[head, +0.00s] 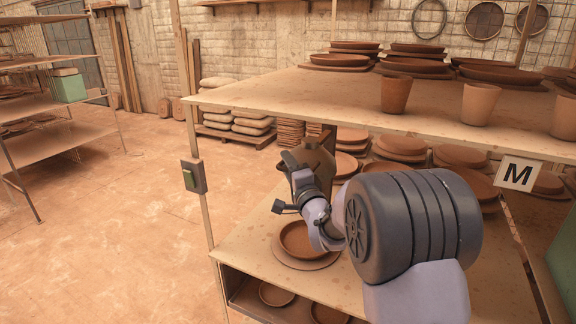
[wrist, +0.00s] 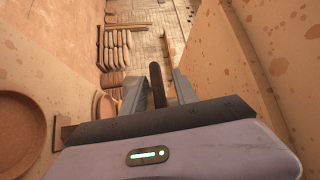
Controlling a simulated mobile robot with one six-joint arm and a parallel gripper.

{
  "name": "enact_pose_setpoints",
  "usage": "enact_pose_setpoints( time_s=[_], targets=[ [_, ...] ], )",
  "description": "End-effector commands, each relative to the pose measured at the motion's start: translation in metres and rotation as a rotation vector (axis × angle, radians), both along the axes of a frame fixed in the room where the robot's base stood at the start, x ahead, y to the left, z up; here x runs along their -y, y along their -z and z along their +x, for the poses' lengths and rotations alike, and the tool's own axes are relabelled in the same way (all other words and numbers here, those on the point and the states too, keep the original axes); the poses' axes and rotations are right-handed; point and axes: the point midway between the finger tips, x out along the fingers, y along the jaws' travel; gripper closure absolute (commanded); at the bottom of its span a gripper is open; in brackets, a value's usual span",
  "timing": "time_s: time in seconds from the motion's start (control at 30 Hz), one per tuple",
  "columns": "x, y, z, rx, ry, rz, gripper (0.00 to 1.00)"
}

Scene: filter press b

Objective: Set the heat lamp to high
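I cannot make out a heat lamp for certain in either view. In the wrist view the two grey fingers of my gripper (wrist: 159,90) stand apart. A narrow dark brown piece (wrist: 157,82) shows between them; I see no clear contact, and what it belongs to is hidden.
A brown jug-shaped vessel (head: 316,158) stands behind my gripper. A terracotta dish (head: 300,240) lies below it. The upper board (head: 290,95) carries pots and plates. Stacked bags (head: 252,122) lie by the wall.

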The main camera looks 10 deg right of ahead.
Motion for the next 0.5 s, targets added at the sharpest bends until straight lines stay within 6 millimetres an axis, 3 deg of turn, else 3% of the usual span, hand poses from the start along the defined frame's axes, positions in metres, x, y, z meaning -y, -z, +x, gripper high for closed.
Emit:
enact_pose_setpoints(
  time_s=[0.23,0.4,0.5],
  targets=[
    [-0.0002,0.0002,0.0004,0.0,0.0,0.0,0.68],
    [-0.0003,-0.0003,0.0003,0.001,-0.001,0.0,1.0],
    [-0.0003,-0.0011,0.0003,0.002,-0.001,-0.001,1.0]
  ],
)
